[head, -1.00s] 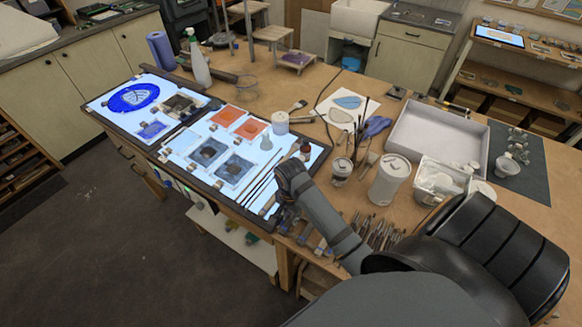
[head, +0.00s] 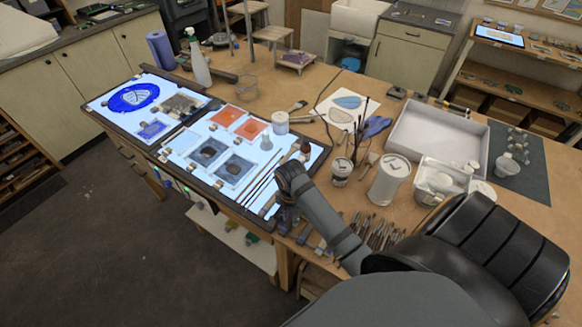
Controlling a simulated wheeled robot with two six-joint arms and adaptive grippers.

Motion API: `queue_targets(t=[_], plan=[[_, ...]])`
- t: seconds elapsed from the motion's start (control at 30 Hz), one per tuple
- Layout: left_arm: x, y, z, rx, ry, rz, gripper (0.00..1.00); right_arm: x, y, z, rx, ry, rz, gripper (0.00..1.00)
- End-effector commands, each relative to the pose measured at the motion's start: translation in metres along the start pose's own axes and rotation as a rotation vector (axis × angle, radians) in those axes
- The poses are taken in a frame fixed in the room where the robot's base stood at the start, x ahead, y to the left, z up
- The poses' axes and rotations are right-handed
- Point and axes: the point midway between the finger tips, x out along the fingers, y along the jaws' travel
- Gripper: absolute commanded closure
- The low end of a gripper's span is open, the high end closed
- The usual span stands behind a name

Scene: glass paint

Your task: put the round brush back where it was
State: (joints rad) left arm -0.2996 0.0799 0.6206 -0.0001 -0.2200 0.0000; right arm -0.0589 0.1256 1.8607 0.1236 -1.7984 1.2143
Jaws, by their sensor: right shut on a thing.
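My right arm comes in from the lower right, and my right gripper (head: 287,218) points down at the front edge of the light table (head: 232,207). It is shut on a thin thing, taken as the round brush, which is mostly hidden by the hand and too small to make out. Several long thin sticks or brushes (head: 262,178) lie on the lit panel just left of the gripper. Several more brushes (head: 378,232) lie in a row on the wooden table right of my forearm. My left gripper is not in view.
A white jar (head: 388,182) and a smaller can (head: 341,172) stand right of my wrist. Orange and grey glass pieces (head: 235,168) lie on the lit panel. A white tray (head: 437,140) sits farther back.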

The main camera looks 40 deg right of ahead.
Motion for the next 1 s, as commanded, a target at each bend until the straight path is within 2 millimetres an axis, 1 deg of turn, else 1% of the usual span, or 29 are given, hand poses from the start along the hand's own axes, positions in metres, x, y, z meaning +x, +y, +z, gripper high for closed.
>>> queue_targets(t=[0.07, 0.1, 0.27, 0.53, 0.63, 0.77, 0.97, 1.0], plan=[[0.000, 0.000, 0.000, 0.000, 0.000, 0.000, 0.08, 0.001, 0.000, 0.000, 0.000, 0.000, 0.000, 1.00], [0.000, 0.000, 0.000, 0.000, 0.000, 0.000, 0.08, 0.001, 0.000, 0.000, 0.000, 0.000, 0.000, 0.75], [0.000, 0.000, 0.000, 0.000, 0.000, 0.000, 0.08, 0.001, 0.000, 0.000, 0.000, 0.000, 0.000, 0.54], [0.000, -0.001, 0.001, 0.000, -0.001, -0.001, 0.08, 0.000, 0.000, 0.000, 0.000, 0.000, -0.001, 0.54], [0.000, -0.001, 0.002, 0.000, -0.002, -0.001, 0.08, -0.004, -0.001, 0.000, 0.000, 0.001, -0.003, 0.54], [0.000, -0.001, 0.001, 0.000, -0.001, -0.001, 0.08, -0.022, -0.001, -0.001, -0.001, 0.002, -0.005, 0.54], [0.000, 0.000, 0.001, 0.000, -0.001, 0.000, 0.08, -0.061, -0.001, -0.001, -0.001, 0.004, -0.005, 0.54], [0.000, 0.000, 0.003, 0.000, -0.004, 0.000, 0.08, -0.058, 0.001, -0.001, -0.001, 0.000, 0.001, 0.54]])
